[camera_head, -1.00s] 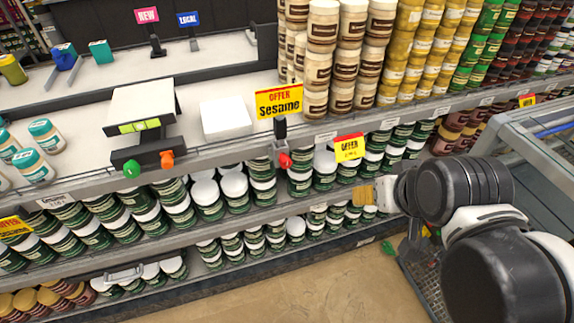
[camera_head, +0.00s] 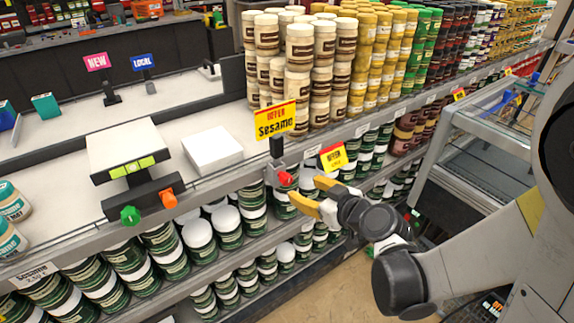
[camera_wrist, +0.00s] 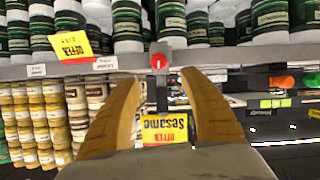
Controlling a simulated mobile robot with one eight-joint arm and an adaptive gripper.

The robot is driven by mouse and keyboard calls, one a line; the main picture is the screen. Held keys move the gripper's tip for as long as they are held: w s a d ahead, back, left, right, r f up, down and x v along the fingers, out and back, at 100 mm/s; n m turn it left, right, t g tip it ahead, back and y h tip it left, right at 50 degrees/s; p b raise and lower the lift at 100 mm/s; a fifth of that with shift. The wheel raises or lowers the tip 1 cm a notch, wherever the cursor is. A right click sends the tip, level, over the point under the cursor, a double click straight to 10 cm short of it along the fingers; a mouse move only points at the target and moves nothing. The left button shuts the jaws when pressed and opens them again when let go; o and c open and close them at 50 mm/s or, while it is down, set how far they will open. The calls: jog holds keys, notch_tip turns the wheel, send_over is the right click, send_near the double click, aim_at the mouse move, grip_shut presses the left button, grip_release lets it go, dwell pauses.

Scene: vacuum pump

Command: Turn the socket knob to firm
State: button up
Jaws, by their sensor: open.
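The red knob (camera_head: 286,178) sits on the front of a grey socket (camera_head: 279,168) on the shelf edge. The socket holds the post of the yellow "Offer Sesame" sign (camera_head: 275,119). In the wrist view, which is upside down, the red knob (camera_wrist: 158,62) faces me with a small pale mark on it, beyond and between the fingertips. My gripper (camera_head: 305,188) has two yellow fingers, spread open and empty. It is just in front of the knob, apparently not touching it. The knob's setting and any label are too small to read.
A boxy device (camera_head: 128,160) with a green knob (camera_head: 130,215) and an orange knob (camera_head: 168,198) stands left along the shelf edge. A second offer sign (camera_head: 333,158) hangs close to my gripper. Jars (camera_head: 230,226) fill the shelf below. A glass-topped case (camera_head: 487,118) stands right.

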aim_at(288, 180)
jog(key=b+x, duration=0.3)
jog(key=x, duration=0.8)
jog(key=shift+w+d, duration=0.1)
jog(key=shift+c, duration=0.2)
grip_shut()
